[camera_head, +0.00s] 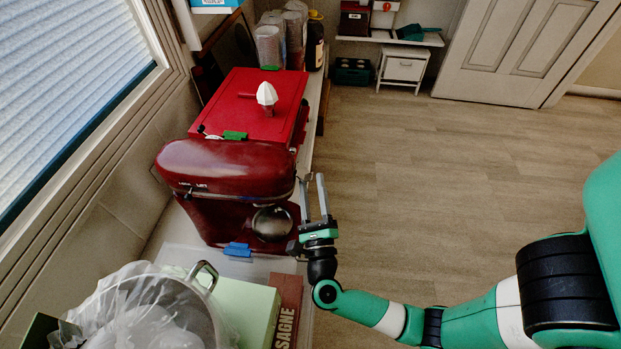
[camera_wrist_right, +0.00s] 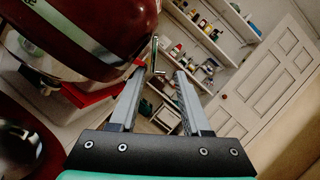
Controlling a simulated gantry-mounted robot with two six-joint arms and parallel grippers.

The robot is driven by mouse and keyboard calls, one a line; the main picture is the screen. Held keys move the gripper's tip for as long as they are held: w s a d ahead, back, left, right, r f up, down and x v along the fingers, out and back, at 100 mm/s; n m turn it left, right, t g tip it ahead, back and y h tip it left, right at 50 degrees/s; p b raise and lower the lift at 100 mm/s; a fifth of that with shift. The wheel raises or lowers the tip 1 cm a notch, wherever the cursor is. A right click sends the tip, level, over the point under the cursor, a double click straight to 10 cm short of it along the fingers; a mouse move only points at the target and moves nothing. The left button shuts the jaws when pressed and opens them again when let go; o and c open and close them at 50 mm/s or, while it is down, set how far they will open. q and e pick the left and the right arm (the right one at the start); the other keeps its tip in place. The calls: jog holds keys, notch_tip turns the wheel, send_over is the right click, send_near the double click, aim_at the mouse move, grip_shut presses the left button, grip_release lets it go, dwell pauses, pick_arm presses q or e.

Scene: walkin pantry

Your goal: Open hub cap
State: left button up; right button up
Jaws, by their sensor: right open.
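The dark red stand mixer (camera_head: 225,168) stands on the counter, its head pointing right. In the right wrist view the mixer head (camera_wrist_right: 95,35) fills the upper left. A thin silver piece, which looks like the hub cap (camera_wrist_right: 155,52), sticks out at the end of the head, standing away from it. My right gripper (camera_head: 313,178) is open at the right end of the mixer head. In the wrist view the gripper (camera_wrist_right: 160,72) has its silver piece near the left fingertip; whether they touch I cannot tell. My left gripper is not in view.
A red box (camera_head: 250,95) with a white reamer (camera_head: 266,95) sits behind the mixer. A lined metal pot (camera_head: 165,300), a pale green box (camera_head: 245,315) and a dark red box (camera_head: 288,310) are in front. The floor (camera_head: 430,180) right of the counter is clear.

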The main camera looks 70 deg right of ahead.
aim_at(304, 172)
jog(key=shift+x, duration=1.45)
jog(key=shift+c, duration=0.3)
